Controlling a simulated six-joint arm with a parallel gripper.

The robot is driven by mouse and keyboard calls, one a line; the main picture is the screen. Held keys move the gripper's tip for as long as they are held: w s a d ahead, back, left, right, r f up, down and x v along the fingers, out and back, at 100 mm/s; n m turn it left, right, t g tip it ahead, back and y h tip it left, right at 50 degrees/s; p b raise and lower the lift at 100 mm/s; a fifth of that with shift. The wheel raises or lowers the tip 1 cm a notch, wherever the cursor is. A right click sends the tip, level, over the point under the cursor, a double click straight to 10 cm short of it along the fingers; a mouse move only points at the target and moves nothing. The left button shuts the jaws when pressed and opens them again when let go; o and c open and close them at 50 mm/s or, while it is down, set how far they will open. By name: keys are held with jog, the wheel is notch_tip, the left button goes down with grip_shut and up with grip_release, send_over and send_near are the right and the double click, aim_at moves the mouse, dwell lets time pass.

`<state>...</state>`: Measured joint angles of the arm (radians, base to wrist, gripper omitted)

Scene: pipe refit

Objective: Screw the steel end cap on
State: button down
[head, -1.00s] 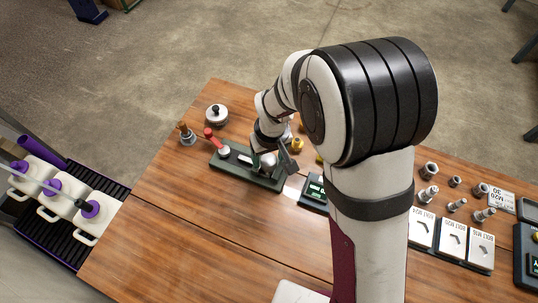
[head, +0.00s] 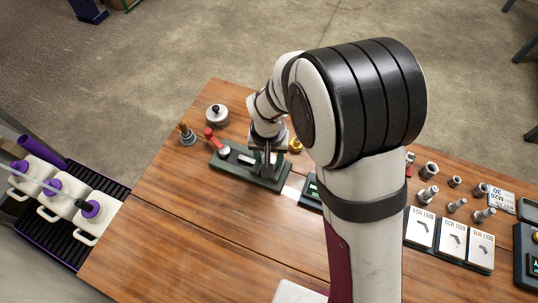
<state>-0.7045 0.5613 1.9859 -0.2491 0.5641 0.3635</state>
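My gripper (head: 264,158) points down over the right end of a dark green fixture (head: 228,168) in the head view. Its dark fingers are small here, and I cannot tell whether they are apart or closed on anything. I cannot make out the steel end cap for certain; the fixture's right end, where a rounded grey part showed earlier, is hidden behind my gripper.
A brass piece (head: 295,145) is right of my gripper. Bolts, nuts and white cards (head: 452,240) fill the right side. The front left of the wooden table (head: 190,240) is clear.

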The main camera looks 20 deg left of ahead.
jog(key=m, duration=0.6)
jog(key=shift+m+h, duration=0.3)
jog(key=shift+h, duration=0.1)
